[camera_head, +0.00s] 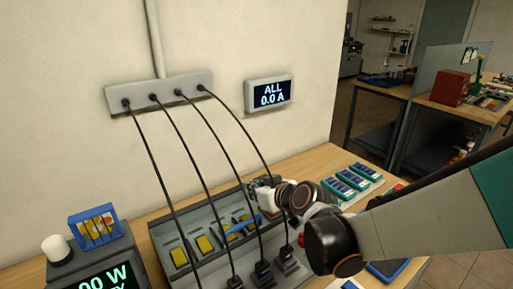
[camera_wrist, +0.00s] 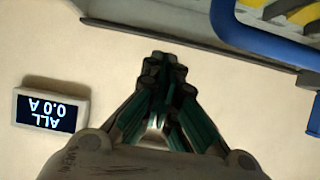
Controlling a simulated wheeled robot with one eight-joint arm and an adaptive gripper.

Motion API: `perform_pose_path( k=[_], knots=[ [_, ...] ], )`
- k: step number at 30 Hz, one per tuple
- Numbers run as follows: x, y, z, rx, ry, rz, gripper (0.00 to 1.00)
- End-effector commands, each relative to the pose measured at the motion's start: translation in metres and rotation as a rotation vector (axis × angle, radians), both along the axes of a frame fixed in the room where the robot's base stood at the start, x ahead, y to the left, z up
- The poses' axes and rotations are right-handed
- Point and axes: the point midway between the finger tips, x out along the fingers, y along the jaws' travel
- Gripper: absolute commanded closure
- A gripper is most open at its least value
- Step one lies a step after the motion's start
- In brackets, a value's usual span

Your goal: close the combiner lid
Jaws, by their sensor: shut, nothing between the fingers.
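The grey combiner box (camera_head: 160,243) sits on the wooden bench below the wall socket strip, with yellow blocks (camera_head: 205,244) showing inside, so it is uncovered from above. A blue bar (camera_head: 243,227) shows among the blocks; a thick blue handle-like bar (camera_wrist: 265,40) is large at upper right in the wrist view. I cannot clearly make out the lid panel. My gripper (camera_head: 262,190) is at the box's back right, partly hidden by my arm. In the wrist view my gripper (camera_wrist: 165,75) is shut and empty, left of the blue bar and apart from it in the picture.
Several black cables hang from the grey socket strip (camera_head: 160,92) across the box to black plugs (camera_head: 263,272) in front. A wall display (camera_head: 270,93) reads 0.0 A. Green-edged modules (camera_head: 352,179) lie right. A blue-framed rack (camera_head: 94,226) and another display (camera_head: 105,279) stand left.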

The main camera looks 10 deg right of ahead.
Motion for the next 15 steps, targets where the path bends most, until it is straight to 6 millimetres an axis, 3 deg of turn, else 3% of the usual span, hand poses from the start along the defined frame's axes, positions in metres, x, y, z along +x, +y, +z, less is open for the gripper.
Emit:
perform_pose_path(
  k=[1, 15],
  knots=[
    [-0.127, 0.004, -0.001, 0.001, -0.001, 0.008, 1.0],
    [-0.139, -0.014, 0.026, 0.003, -0.006, 0.003, 1.0]
  ],
)
